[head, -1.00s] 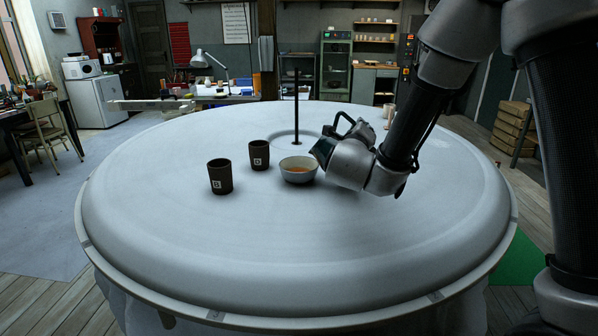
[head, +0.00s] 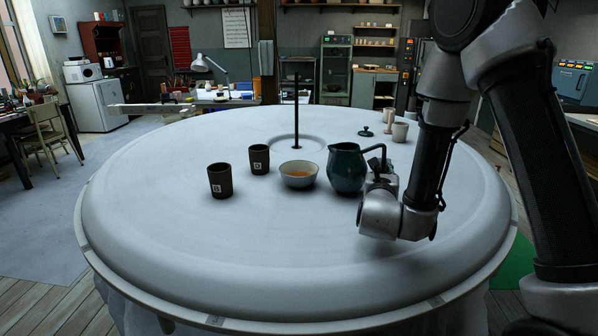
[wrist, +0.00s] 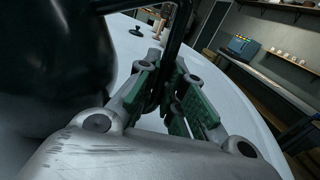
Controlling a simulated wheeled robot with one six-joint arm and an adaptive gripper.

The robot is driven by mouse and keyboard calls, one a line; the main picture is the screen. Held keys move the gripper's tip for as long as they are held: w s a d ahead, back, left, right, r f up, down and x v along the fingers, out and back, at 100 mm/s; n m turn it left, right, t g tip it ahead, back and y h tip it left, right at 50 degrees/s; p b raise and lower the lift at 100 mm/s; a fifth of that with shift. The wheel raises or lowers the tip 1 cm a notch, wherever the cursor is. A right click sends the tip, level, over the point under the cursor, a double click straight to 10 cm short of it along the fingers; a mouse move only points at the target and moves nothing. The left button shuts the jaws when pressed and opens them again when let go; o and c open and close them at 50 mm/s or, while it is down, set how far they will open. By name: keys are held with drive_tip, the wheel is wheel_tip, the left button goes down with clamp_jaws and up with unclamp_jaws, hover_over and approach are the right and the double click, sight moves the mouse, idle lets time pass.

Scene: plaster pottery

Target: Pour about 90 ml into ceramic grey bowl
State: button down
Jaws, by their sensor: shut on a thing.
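The ceramic grey bowl (head: 299,184) stands upright on the white round table, with amber liquid (head: 298,173) in it. A dark teal pitcher (head: 346,172) is upright just right of the bowl, its spout towards the left, apart from it. My gripper (head: 376,170) is at the pitcher's right side, shut on its handle. In the wrist view the dark pitcher body (wrist: 55,60) fills the left, and the green-padded fingers (wrist: 172,92) close around the dark handle. I cannot tell whether the pitcher touches the table. The liquid level inside it is hidden.
Two dark brown cups (head: 220,180) (head: 259,159) stand left of the bowl. A black post (head: 297,112) rises behind it. A small dark lid (head: 365,131) and pale cups (head: 400,131) are at the back right. The front of the table (head: 270,250) is clear.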

drive_tip(key=shift+d+f+m, duration=0.25)
drive_tip(key=shift+f+m, duration=0.45)
idle(0.9)
